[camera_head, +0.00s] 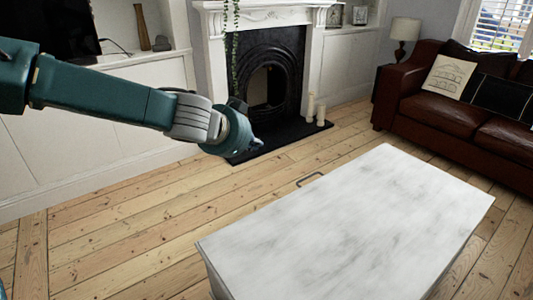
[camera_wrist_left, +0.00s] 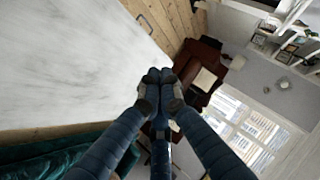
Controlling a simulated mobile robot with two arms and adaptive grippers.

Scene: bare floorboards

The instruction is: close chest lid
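The chest is a long box with a white, grey-streaked lid (camera_head: 350,225) in the head view. The lid looks flat over the box, and I see no gap under it. A thin dark handle (camera_head: 310,179) shows at its far left side. The lid also fills the left of the left wrist view (camera_wrist_left: 70,65). My left gripper (camera_head: 256,143) is above the floor, beyond and left of the chest, apart from it. In the left wrist view its fingertips (camera_wrist_left: 160,76) meet with nothing seen between them. My right gripper is out of view.
A fireplace (camera_head: 272,85) with a dark hearth and candles (camera_head: 315,109) stands behind. A brown leather sofa (camera_head: 440,107) is at the right. White cabinets (camera_head: 60,150) line the left wall. Bare floorboards (camera_head: 140,235) lie free left of the chest.

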